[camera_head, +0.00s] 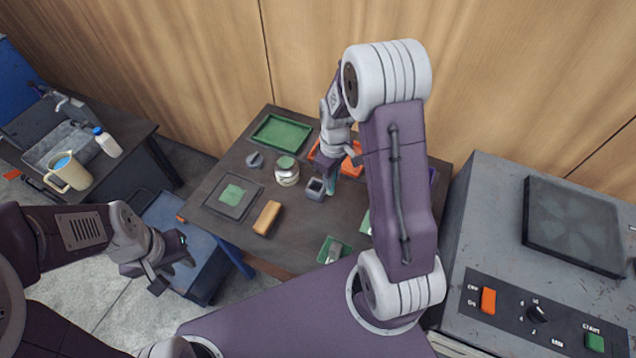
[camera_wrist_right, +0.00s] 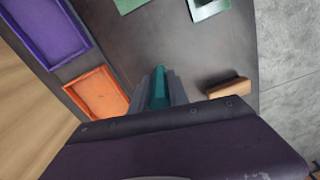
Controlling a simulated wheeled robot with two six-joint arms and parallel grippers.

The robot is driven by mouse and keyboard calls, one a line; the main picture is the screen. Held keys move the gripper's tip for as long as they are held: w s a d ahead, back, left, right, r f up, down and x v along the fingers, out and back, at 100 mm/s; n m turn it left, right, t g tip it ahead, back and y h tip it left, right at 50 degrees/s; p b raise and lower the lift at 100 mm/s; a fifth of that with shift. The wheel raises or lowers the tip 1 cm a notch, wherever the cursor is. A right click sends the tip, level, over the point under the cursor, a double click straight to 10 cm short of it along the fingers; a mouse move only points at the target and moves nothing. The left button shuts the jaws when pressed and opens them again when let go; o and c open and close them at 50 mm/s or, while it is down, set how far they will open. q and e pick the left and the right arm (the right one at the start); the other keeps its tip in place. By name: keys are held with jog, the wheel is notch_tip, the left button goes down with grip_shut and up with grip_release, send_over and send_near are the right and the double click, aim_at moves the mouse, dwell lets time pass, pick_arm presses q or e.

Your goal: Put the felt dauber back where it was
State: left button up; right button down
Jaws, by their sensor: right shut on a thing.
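My right gripper (camera_head: 334,170) is shut on a slim teal piece, which I take to be the felt dauber (camera_head: 331,187). In the right wrist view the dauber (camera_wrist_right: 160,88) sticks out between the two grey fingers; the part inside the jaws is hidden. In the head view it points down beside a small grey square holder (camera_head: 315,190) on the dark table. I cannot tell whether they touch. My left gripper (camera_head: 175,267) is empty and looks open, over the floor side left of the table.
A grey machine (camera_head: 490,230) stands at right.

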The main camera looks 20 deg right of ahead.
jog(key=w+a+f+p, duration=0.1)
jog(key=w+a+f, duration=0.1)
jog(key=w+f, duration=0.2)
jog(key=shift+w, duration=1.05)
notch_tip(320, 180, down, 4)
jog(key=shift+r+p, duration=0.2)
jog(key=shift+p, duration=0.3)
jog(key=shift+w+f, duration=0.15)
jog(key=shift+f, duration=0.1)
jog(key=c, duration=1.3)
grip_release()
jog(key=shift+o, duration=0.2)
